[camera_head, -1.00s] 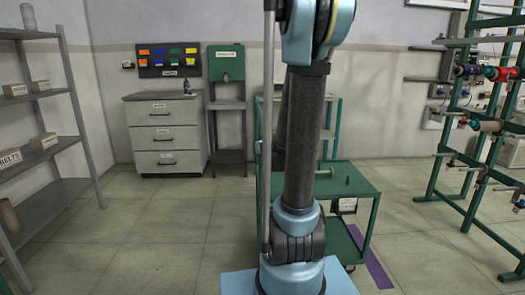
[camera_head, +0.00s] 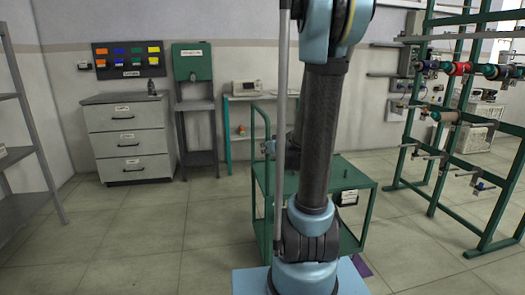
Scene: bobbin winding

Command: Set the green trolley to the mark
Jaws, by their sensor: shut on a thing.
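The green trolley (camera_head: 350,181) stands upright on the floor in front of me. My arm crosses in front of its middle and hides part of its top and lower shelf. Its upright handle frame is at its left end. My gripper (camera_head: 268,147) shows small beside my arm at this handle, shut on it; the fingers are hardly visible. The purple mark (camera_head: 363,266) on the floor shows only as a small piece by the trolley's near right corner. The rest of it is hidden by the trolley and my arm.
A green rack with bobbins (camera_head: 442,115) stands to the right, with clear floor between it and the trolley. A drawer cabinet (camera_head: 127,140), a green stand (camera_head: 194,105) and a teal table (camera_head: 240,98) line the back wall. Grey shelves (camera_head: 45,165) stand left. The left floor is open.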

